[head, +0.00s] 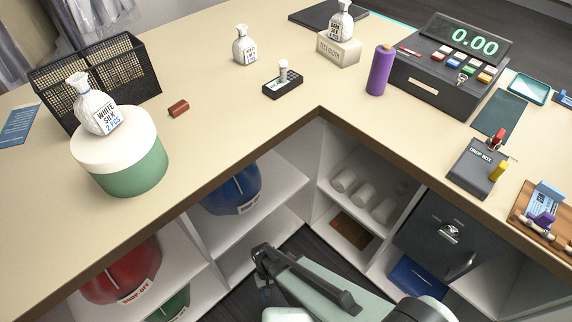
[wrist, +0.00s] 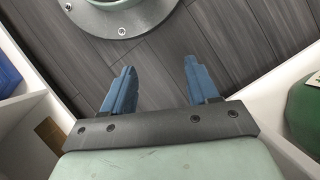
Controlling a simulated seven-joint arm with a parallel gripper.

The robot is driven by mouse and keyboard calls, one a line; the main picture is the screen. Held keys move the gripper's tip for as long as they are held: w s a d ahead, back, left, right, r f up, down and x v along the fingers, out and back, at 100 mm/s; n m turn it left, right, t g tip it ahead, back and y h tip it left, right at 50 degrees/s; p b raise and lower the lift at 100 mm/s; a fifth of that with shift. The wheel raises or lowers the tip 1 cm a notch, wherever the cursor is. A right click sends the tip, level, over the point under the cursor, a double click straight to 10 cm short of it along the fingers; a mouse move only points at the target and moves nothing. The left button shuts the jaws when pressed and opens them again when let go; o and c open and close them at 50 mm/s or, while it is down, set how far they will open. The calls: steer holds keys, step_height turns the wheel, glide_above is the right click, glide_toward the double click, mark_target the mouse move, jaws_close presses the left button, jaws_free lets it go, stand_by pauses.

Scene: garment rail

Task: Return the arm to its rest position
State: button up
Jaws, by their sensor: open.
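My gripper shows in the wrist view (wrist: 160,85) with its two blue fingers apart and nothing between them. It points down at the dark plank floor (wrist: 215,60). In the head view my arm shows at the bottom middle, low in the inner corner of the counter, and the fingertips are hidden there. The gripper is clear of the counter top (head: 215,105) and of the things on it.
Shelves under the counter hold a red drop-off bag (head: 120,272), a blue bag (head: 232,190) and white rolls (head: 362,195). A dark drawer (head: 440,232) is at the right. On top stand a cash register (head: 440,85), a purple bottle (head: 380,70) and a green-white tub (head: 125,165).

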steer(key=s+d+r+m+g, duration=0.1)
steer(key=s+d+r+m, duration=0.1)
steer(key=d, duration=0.9)
steer(key=s+d+r+m+y, duration=0.1)
steer(key=d+r, duration=0.3)
steer(key=d, duration=0.7)
steer(key=shift+s+m+g+y, duration=0.3)
steer(key=shift+s+m+g, duration=0.1)
steer(key=shift+s, duration=0.2)
